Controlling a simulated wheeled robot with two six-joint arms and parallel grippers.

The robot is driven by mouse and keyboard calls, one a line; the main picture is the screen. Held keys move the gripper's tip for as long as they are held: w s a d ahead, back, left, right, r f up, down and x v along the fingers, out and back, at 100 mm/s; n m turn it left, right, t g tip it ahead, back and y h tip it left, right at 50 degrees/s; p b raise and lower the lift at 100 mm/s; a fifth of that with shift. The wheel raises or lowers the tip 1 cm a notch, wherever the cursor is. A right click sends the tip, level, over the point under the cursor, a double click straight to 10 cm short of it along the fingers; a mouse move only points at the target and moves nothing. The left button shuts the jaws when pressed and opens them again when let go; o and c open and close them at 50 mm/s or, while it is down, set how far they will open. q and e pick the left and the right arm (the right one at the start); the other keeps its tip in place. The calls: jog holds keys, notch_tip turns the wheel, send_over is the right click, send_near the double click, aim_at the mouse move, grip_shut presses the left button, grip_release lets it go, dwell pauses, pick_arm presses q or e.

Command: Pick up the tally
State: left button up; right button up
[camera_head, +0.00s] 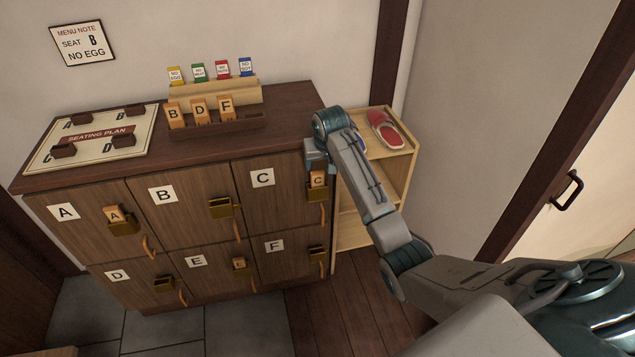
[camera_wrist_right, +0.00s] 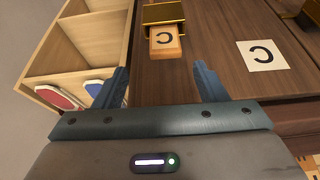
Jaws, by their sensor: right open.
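A wooden tally marked C (camera_head: 318,179) sits in the brass holder on locker door C, with its lettered face out. It also shows in the right wrist view (camera_wrist_right: 165,41), under the brass holder (camera_wrist_right: 163,13). My right gripper (camera_head: 317,163) is at this tally. In the wrist view its two blue fingers (camera_wrist_right: 163,78) are open, with empty space between them and the tally ahead, not clasped. Other tallies are A (camera_head: 114,214) and E (camera_head: 239,263) in their locker holders, and B, D and F (camera_head: 199,111) in a rack on the cabinet top. My left gripper is not in view.
The seating plan board (camera_head: 97,136) lies on the cabinet top. Coloured tags (camera_head: 198,72) stand on a wooden block behind the rack. An open shoe shelf (camera_head: 386,181) with red slippers (camera_head: 383,129) stands right of the cabinet. A menu note (camera_head: 83,43) hangs on the wall.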

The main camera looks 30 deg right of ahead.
aim_at(318, 172)
jog(key=x, duration=0.4)
jog(key=shift+w+a+f+p, duration=0.1)
jog(key=shift+w+f+p, duration=0.05)
jog(key=shift+f+p, duration=0.25)
jog(key=shift+a+p+x, duration=0.15)
jog(key=shift+p+x, duration=0.15)
jog(key=shift+x, duration=0.85)
jog(key=shift+a+p+x, duration=0.1)
jog(key=shift+p+x, duration=0.2)
jog(key=shift+x, duration=0.85)
jog(key=shift+c, duration=0.4)
jog(key=c, duration=1)
